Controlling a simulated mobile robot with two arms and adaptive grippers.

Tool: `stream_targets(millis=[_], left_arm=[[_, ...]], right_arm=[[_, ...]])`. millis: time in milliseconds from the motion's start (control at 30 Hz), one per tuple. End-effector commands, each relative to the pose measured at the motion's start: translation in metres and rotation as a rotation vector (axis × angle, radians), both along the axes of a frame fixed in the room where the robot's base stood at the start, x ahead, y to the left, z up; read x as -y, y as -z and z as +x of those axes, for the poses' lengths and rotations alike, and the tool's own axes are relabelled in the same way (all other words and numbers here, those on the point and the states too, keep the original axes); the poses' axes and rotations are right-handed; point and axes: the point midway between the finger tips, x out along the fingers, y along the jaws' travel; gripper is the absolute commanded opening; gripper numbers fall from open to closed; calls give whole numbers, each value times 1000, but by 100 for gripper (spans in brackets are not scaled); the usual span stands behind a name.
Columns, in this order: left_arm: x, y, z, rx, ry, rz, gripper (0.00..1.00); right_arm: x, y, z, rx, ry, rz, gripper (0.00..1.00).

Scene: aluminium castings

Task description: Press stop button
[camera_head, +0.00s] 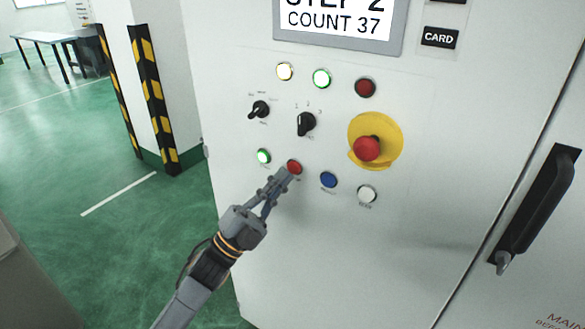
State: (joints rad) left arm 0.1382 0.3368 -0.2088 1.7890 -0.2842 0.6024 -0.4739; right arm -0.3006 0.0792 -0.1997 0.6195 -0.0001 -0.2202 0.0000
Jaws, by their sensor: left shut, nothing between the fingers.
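A small red button (294,166) sits in the lower button row of the white cabinet panel, between a lit green button (264,156) and a blue button (328,180). Its label is too small to read and partly covered. My left gripper (282,175) is shut and empty. Its fingertips are at the lower left edge of the red button; I cannot tell whether they touch it. A larger red mushroom button (367,148) on a yellow plate (389,128) is to the upper right. My right gripper is not in view.
Two black rotary switches (306,123) and a row of lamps (321,78) are above. A white button (366,194) is at the lower right. A display (335,22) reads COUNT 37. A black door handle (538,205) protrudes at the right. Green floor is open at the left.

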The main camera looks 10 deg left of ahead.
Motion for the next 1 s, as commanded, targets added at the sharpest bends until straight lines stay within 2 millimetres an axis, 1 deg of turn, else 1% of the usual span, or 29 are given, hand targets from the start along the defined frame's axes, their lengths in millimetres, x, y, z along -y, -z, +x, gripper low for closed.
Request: stream_targets(millis=[367,1000], left_arm=[[3,0,8,1,0,-1,0],[4,0,11,0,0,0,0]], right_arm=[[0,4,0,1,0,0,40],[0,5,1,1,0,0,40]])
